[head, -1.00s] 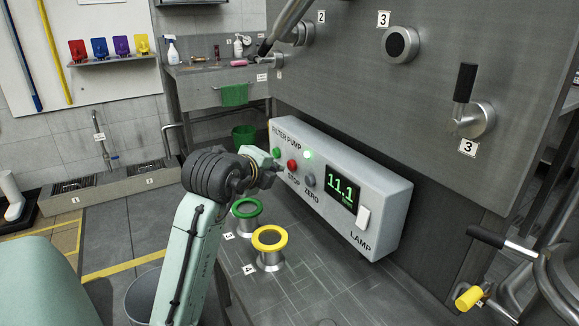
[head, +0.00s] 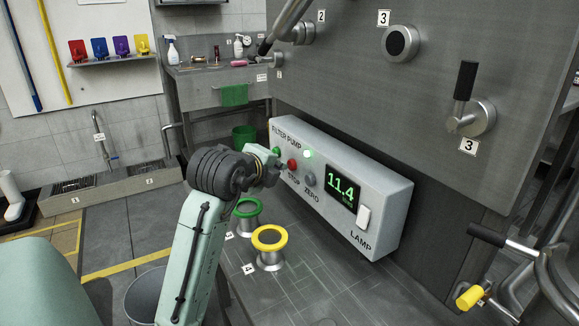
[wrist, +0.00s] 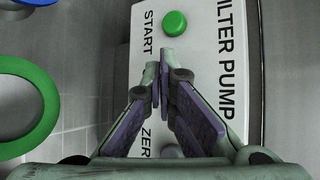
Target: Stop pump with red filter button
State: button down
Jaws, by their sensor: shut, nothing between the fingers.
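The red stop button (head: 292,165) is on the white filter pump panel (head: 385,225), above the STOP label. My gripper (head: 281,168) is in front of the panel, its tip just left of the red button. I cannot tell whether it touches it. In the wrist view my gripper (wrist: 161,64) is shut and empty, its fingers pointing at the panel and covering the place of the red button. The green start button (head: 276,151) is left of the red one; it also shows in the wrist view (wrist: 174,24).
A grey zero button (head: 310,180), a display (head: 342,191) reading 11.4 and a white lamp switch (head: 363,217) are further right.

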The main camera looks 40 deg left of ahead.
jog(key=shift+w+d, duration=0.1)
jog(key=shift+w, duration=0.35)
dwell(0.8)
jog(key=shift+s, duration=0.15)
jog(key=shift+s+a+b, duration=0.2)
jog(key=shift+s+b, duration=0.1)
jog(key=shift+s, duration=0.4)
jog(key=shift+s, duration=0.1)
jog(key=shift+s+a+b, duration=0.15)
jog(key=shift+s+a, duration=0.1)
jog(key=shift+s, duration=0.55)
jog(key=shift+s+a+b, duration=0.2)
jog(key=shift+s, duration=0.55)
jog(key=shift+s+a+b, duration=0.15)
jog(key=shift+s+a, duration=0.1)
jog(key=shift+s, duration=0.55)
